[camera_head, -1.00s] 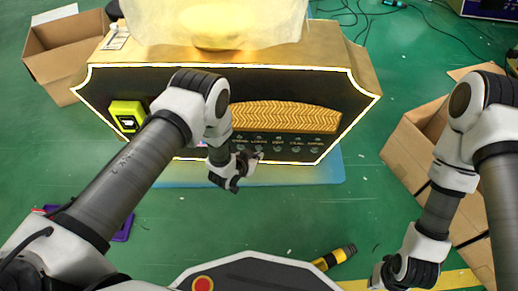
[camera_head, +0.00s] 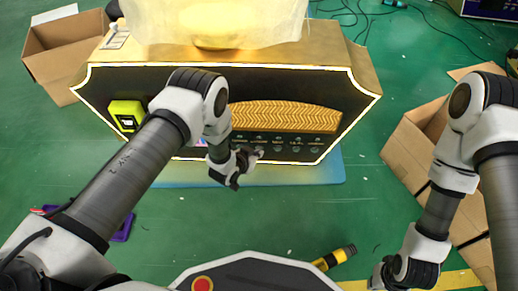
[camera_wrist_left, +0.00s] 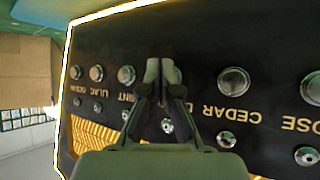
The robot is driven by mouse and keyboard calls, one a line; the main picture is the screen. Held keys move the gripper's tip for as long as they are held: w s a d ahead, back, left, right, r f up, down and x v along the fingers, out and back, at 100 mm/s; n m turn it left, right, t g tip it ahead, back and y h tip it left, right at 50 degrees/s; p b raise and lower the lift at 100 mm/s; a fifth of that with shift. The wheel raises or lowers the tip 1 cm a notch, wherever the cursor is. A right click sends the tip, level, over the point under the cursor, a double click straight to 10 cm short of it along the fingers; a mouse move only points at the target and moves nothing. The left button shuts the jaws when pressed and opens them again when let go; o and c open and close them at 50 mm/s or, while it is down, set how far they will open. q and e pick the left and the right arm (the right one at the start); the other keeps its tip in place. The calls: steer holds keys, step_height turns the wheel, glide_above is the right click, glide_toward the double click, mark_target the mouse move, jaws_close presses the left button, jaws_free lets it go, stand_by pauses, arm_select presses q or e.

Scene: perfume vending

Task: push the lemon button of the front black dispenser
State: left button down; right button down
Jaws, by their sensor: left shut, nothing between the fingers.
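The black dispenser (camera_head: 345,100) with a gold rim stands ahead of me, with a row of round labelled buttons low on its front. My left gripper (camera_head: 250,158) is shut and empty at this row. In the left wrist view the shut fingertips (camera_wrist_left: 160,66) point at the panel (camera_wrist_left: 200,28) between the mint button (camera_wrist_left: 126,75) and the cedar button (camera_wrist_left: 233,82).
A second row of small metal knobs (camera_wrist_left: 226,139) lies beside the labels. Open cardboard boxes stand at the left (camera_head: 60,50) and right (camera_head: 405,150). A yellow-black tool (camera_head: 335,258) lies on the green floor. The floor before the dispenser is mostly clear.

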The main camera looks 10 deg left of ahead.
arm_select(q)
steer(key=shift+w, duration=0.15)
stand_by(0.3)
steer(key=shift+s+d+p, duration=0.15)
steer(key=shift+s+p, duration=0.45)
steer(key=shift+s, duration=0.3)
steer(key=s+p, duration=0.2)
steer(key=s, duration=0.1)
steer(key=s+p, duration=0.1)
steer(key=s, duration=0.1)
steer(key=shift+d, duration=0.4)
